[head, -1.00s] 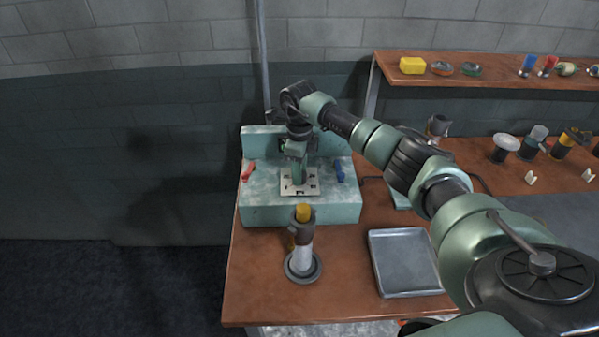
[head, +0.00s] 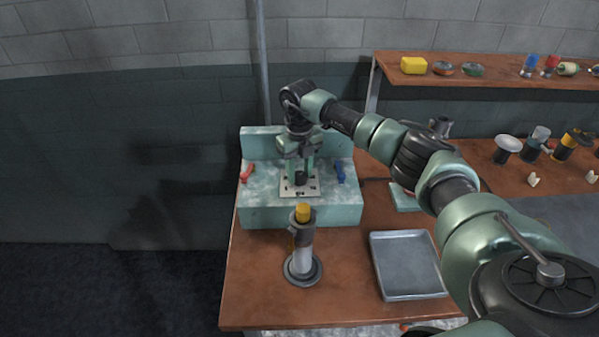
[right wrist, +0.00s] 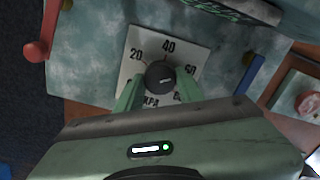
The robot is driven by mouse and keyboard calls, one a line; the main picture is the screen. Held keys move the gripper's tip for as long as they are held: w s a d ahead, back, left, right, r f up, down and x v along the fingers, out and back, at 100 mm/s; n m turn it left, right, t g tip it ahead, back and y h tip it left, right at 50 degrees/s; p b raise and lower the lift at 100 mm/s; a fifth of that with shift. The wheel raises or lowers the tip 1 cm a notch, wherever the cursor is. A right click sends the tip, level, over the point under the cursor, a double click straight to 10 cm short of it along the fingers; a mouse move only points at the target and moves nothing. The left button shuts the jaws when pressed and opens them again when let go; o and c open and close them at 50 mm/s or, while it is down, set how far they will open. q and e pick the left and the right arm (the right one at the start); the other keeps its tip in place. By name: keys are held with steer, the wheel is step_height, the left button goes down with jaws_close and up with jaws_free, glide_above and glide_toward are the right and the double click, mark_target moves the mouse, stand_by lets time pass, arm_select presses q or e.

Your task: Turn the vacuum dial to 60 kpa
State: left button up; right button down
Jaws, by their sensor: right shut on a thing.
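The vacuum dial (right wrist: 160,77) is a round black knob on a pale plate (right wrist: 141,50) marked 20, 40, 60, 80 and a kPa label. 40 is at the top of the plate and 60 at its right in the right wrist view. My right gripper (head: 301,173) reaches down from above, with one green finger on each side of the knob, shut on it. The dial also shows in the head view (head: 300,179) between the fingers. I cannot clearly read where its pointer stands. My left gripper is in neither view.
The plate sits on a teal housing (head: 260,210) with a red lever (head: 246,173) on the left and a blue lever (head: 340,173) on the right. A yellow-topped cylinder (head: 302,250) stands in front. A grey tray (head: 408,265) lies to the right.

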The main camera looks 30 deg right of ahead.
mark_target(300, 174)
steer(key=shift+w+d+r+m, duration=0.1)
steer(key=shift+r+m, duration=0.05)
steer(key=shift+m, duration=0.25)
steer(key=c, duration=0.9)
jaws_free()
step_height(300, 174, up, 7)
steer(key=shift+f+b, duration=0.2)
steer(key=shift+b, duration=1.05)
steer(key=shift+r, duration=0.55)
